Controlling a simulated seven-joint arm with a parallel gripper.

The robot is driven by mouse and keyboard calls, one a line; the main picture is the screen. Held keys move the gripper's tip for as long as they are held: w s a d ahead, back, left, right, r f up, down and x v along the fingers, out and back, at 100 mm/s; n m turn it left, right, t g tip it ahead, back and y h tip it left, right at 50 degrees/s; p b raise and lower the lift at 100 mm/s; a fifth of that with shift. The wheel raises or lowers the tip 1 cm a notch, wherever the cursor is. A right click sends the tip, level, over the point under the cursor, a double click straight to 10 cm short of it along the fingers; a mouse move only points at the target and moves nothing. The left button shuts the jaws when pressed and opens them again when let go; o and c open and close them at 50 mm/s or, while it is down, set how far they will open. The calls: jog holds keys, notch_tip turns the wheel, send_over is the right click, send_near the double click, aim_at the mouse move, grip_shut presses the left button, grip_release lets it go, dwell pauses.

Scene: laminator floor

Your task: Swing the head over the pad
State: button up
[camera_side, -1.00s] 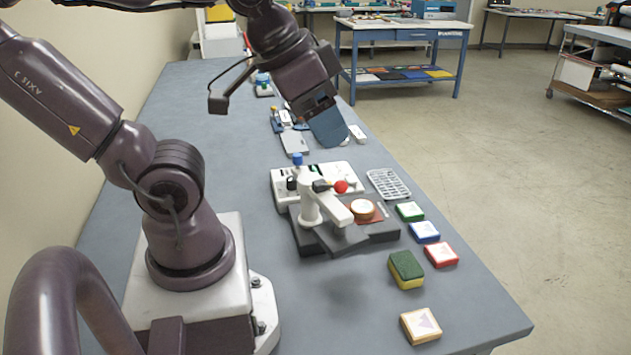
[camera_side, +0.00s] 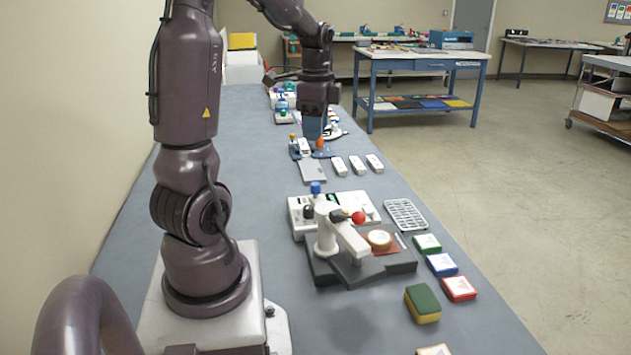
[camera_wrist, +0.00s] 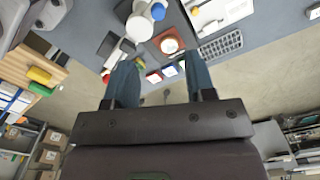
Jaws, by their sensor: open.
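A small press with a white post (camera_side: 326,232) stands on a dark grey base (camera_side: 400,264) in the side view. Its white swing arm, with the head (camera_side: 356,246) at its end, points to the lower right, beside the pad. A red ball knob (camera_side: 358,217) sits by the post. My gripper (camera_side: 314,138) is open, pointing down well behind the press, over the far part of the bench. Its blue fingers are apart in the wrist view (camera_wrist: 160,80).
Below my gripper lie a grey plate (camera_side: 313,171) and small white blocks (camera_side: 357,165). A white grid tray (camera_side: 406,214), colored blocks (camera_side: 441,264) and a green-yellow sponge (camera_side: 422,304) lie right of the press. The bench's right edge is close to them. Bench at front left is clear.

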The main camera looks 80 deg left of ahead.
aim_at(315, 183)
jog(key=shift+m, duration=0.7)
notch_tip(315, 183, down, 13)
jog(key=shift+d+r, duration=0.1)
jog(key=shift+c, duration=0.4)
grip_shut()
